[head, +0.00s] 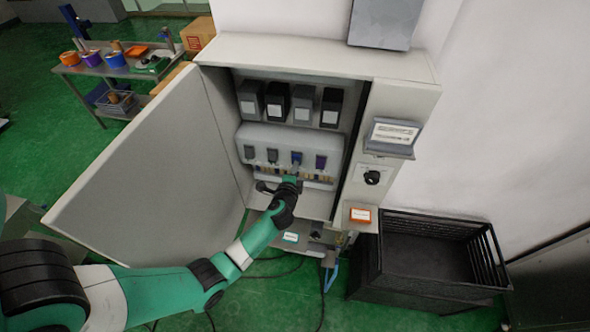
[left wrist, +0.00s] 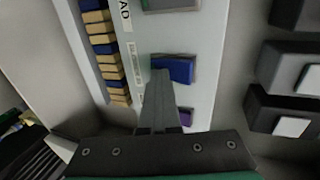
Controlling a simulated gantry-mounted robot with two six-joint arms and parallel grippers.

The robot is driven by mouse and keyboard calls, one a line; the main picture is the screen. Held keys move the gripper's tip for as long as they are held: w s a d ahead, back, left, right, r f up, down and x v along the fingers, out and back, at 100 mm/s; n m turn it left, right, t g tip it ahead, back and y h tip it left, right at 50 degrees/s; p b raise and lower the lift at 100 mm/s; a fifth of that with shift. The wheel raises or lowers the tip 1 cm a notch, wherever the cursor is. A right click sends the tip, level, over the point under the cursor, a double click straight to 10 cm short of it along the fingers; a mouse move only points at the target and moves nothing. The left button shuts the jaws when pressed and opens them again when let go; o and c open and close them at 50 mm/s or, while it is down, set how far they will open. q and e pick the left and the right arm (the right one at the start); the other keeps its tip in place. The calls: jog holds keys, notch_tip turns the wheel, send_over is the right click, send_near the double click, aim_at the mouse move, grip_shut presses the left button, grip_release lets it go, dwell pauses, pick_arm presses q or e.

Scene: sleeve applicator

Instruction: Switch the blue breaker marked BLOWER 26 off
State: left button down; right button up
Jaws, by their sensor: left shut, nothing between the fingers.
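My left gripper (head: 295,173) is shut and empty, just below the blue breaker in the head view. In the left wrist view its closed fingertips (left wrist: 159,76) overlap the blue breaker's edge. I cannot tell whether they touch it. My right gripper is out of view.
The cabinet door (head: 150,170) stands open on the left. Several black units (head: 276,103) sit above the breakers. A rotary knob (head: 372,177) and a hinged grey cover (head: 389,150) are on the right. A black crate (head: 430,290) stands below right.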

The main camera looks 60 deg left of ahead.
pick_arm(q)
jog(key=shift+r, duration=0.15)
jog(key=shift+r+p, duration=0.75)
jog(key=shift+d+r, duration=0.15)
jog(key=p+v, duration=0.2)
jog(key=v, duration=1.1)
jog(key=shift+s+d+r, duration=0.2)
jog(key=shift+d+r, duration=0.05)
